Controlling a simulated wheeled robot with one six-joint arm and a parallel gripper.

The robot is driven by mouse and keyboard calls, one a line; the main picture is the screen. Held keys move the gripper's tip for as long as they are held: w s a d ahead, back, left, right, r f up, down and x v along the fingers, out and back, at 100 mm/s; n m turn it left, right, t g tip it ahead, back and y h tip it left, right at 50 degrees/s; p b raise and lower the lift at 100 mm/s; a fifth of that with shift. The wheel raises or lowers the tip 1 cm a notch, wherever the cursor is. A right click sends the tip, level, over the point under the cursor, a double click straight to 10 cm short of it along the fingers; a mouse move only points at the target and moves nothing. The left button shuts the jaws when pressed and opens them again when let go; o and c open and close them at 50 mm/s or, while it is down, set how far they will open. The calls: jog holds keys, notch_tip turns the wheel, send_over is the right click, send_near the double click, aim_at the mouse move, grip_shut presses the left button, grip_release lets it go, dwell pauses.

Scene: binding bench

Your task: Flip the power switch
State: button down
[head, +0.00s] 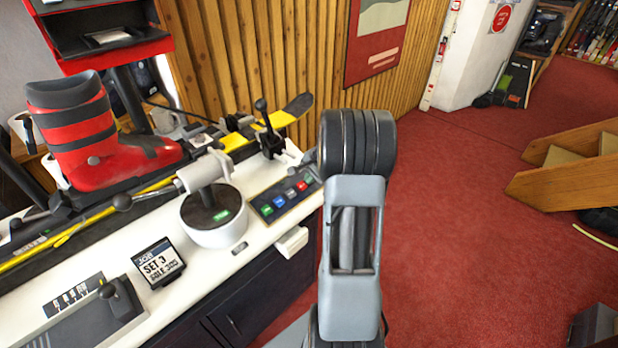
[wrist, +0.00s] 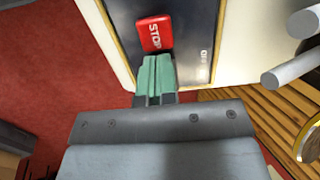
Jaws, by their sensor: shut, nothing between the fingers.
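A dark control panel (head: 285,200) with a row of coloured buttons lies on the white bench top. It also shows in the wrist view (wrist: 195,30), with a red STOP button (wrist: 154,34) and an OFF marking (wrist: 204,56). No part is clearly recognisable as the power switch; it may be hidden by my fingers. My gripper (wrist: 157,60) is shut and empty over the panel, its teal fingertips close beside the STOP button. I cannot tell whether they touch. In the head view my arm hides most of the gripper.
A red ski boot (head: 98,140) stands on a yellow ski (head: 60,246) at the left. Red carpet right of the bench is open.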

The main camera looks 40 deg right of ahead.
jog(key=shift+d, duration=0.85)
jog(key=shift+r+p, duration=0.2)
jog(key=shift+p, duration=0.1)
jog(key=shift+s+r+p, duration=0.1)
jog(key=shift+r+p, duration=0.2)
jog(key=shift+r, duration=0.05)
jog(key=d+p+v, duration=0.1)
jog(key=p+v, duration=0.1)
jog(key=v, duration=1.1)
